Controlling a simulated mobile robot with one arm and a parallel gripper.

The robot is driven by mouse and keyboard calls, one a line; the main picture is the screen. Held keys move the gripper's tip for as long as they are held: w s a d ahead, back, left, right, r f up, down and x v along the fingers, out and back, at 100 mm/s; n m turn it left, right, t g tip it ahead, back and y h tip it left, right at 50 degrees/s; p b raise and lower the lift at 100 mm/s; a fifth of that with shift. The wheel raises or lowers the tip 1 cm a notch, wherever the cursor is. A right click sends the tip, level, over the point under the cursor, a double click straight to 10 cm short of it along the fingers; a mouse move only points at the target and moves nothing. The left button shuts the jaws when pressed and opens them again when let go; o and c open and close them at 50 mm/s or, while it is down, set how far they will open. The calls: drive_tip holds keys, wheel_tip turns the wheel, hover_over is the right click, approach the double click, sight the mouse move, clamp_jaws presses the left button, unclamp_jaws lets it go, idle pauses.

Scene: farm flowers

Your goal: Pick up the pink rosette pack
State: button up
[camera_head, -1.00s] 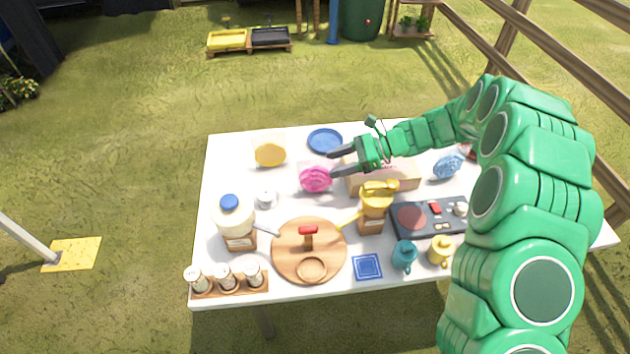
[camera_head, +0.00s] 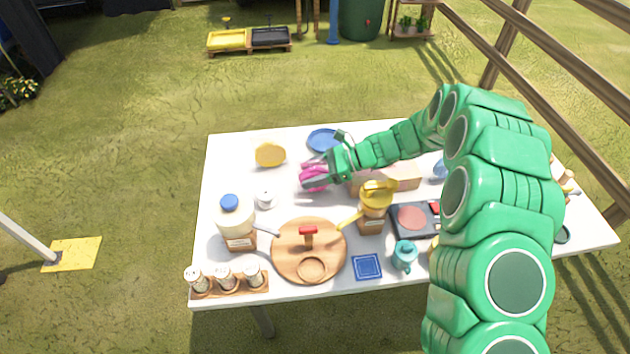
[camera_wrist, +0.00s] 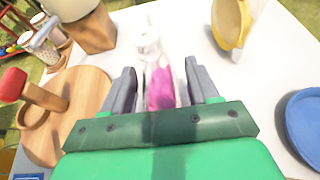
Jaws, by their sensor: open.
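The pink rosette pack (camera_head: 314,172) stands on the white table in the head view, partly covered by my gripper (camera_head: 306,173). In the wrist view the pink rosette pack (camera_wrist: 160,88) shows between the two grey fingers of my gripper (camera_wrist: 160,85). The fingers are apart, with a gap on each side of the pack. Its lower part is hidden behind the gripper body.
A yellow pack (camera_head: 270,154) stands to the left and a blue plate (camera_head: 324,139) lies behind. A cardboard box (camera_head: 402,176) is to the right. A small white shaker-like item (camera_head: 265,199) and a round wooden board (camera_head: 290,262) are nearer the front.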

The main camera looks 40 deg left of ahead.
drive_tip(key=c, duration=1)
drive_tip(key=shift+r, duration=0.15)
